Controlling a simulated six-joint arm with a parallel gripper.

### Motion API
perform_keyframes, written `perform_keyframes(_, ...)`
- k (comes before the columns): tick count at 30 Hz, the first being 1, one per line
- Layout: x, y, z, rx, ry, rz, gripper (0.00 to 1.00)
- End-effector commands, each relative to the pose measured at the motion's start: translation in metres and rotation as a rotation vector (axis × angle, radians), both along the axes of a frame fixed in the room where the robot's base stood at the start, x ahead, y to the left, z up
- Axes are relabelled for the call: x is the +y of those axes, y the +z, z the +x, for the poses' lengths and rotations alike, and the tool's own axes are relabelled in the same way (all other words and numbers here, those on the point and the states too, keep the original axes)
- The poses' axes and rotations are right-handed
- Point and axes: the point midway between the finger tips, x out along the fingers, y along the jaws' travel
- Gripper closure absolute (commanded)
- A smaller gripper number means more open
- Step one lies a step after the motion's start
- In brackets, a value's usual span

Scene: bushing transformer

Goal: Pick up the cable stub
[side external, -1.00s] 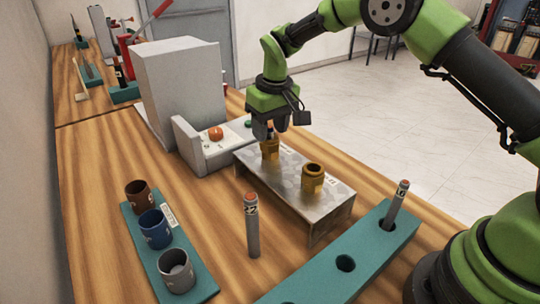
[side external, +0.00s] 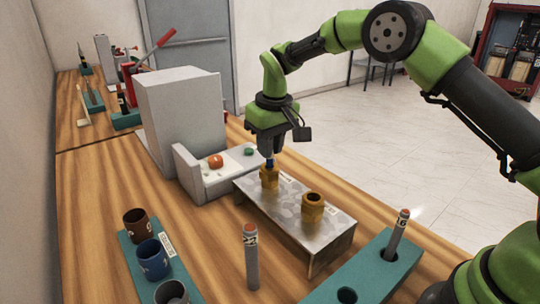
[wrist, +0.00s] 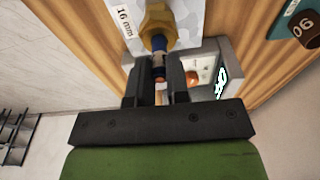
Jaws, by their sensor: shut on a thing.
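My gripper (side external: 270,153) points down above the left brass bushing (side external: 269,178) on the grey metal stand (side external: 320,232). It is shut on a slim cable stub with a blue band (side external: 270,164), which is upright in line with the bushing. In the wrist view the stub's blue band and coppery end (wrist: 159,62) show between the two dark fingers (wrist: 158,85), in line with the brass bushing (wrist: 158,25). I cannot tell whether the stub's lower end is still inside the bushing.
A second brass bushing (side external: 313,208) stands on the stand. A grey stub (side external: 251,262) stands upright in front, and another (side external: 397,236) sits in a teal holder (side external: 375,267). Brown, blue and grey cups (side external: 152,262) are at left. A grey machine (side external: 180,110) is behind.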

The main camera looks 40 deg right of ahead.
Motion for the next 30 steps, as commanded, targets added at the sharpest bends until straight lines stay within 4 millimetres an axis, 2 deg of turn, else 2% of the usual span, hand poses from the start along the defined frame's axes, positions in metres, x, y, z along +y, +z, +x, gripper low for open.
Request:
perform_keyframes(3,0.0,0.024,0.001,-0.007,0.0,0.0,1.0)
perform_keyframes(9,0.0,0.058,0.001,-0.005,0.0,0.0,1.0)
perform_keyframes(19,0.0,0.095,0.001,-0.004,0.001,0.0,1.0)
perform_keyframes(30,0.0,0.097,-0.023,0.001,0.002,-0.001,1.0)
